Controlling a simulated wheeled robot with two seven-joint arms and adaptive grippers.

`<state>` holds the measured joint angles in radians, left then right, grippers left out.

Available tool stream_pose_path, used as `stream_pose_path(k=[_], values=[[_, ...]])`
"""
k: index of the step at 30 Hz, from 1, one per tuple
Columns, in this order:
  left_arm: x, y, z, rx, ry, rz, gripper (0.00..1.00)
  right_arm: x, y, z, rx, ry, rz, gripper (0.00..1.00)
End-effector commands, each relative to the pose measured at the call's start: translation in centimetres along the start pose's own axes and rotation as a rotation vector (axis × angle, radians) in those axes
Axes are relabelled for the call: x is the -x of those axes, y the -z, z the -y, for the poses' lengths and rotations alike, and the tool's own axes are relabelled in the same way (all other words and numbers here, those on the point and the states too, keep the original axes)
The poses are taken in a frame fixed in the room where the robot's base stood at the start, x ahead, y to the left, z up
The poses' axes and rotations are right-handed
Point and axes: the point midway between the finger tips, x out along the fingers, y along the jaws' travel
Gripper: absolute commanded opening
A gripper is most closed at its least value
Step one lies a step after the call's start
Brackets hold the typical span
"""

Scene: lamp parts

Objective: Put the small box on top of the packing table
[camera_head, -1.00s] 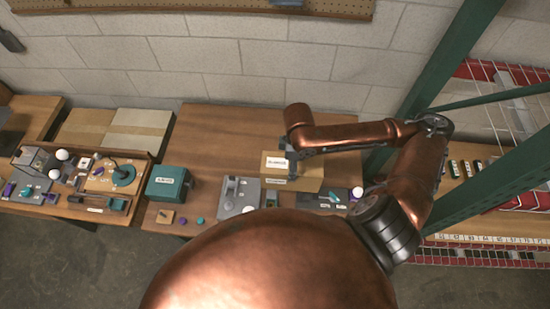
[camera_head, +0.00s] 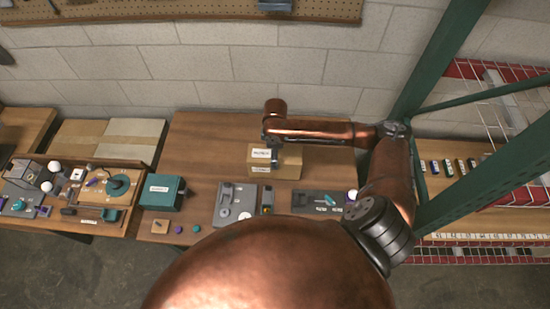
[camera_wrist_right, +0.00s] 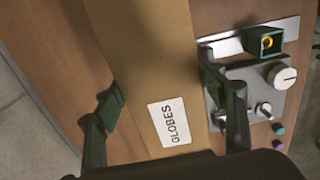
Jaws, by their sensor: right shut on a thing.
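The small box is a brown carton (camera_head: 291,170) with a white label, over the right part of the brown wooden packing table (camera_head: 205,145) in the head view. In the right wrist view the carton (camera_wrist_right: 150,60) reads "GLOBES". My right gripper (camera_head: 273,152) is shut on it from above; in the wrist view its two dark fingers (camera_wrist_right: 168,108) are on either side of the carton. The box is over the tabletop, but I cannot tell if its underside touches it. My left gripper is not in view.
A teal box (camera_head: 162,192), a grey fixture plate (camera_head: 226,205) and a dark tray (camera_head: 312,202) stand along the table's front. A wooden parts tray (camera_head: 125,193) is at left. A green rack post (camera_head: 435,60) rises at right. The table's back left is bare.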

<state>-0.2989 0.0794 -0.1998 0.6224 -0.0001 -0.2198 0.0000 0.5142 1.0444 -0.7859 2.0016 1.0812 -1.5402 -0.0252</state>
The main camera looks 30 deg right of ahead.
Motion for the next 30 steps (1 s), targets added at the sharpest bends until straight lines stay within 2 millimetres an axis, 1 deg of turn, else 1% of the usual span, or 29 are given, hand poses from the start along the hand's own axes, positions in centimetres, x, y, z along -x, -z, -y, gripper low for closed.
stream_pose_path(k=[7,19,20,27,30], values=[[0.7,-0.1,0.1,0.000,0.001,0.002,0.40,-2.7,0.1,-0.2,0.000,-0.002,-0.001,0.07],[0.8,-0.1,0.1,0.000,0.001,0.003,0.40,-3.3,0.1,-0.2,0.000,-0.003,-0.002,0.07],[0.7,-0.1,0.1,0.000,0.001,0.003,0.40,-3.4,0.0,-0.1,0.000,-0.001,0.000,0.67],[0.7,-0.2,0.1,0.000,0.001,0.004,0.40,-3.4,0.0,-0.1,0.000,0.000,0.000,0.82],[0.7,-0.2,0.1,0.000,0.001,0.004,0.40,-3.4,0.0,-0.1,0.000,0.000,0.000,0.82]])
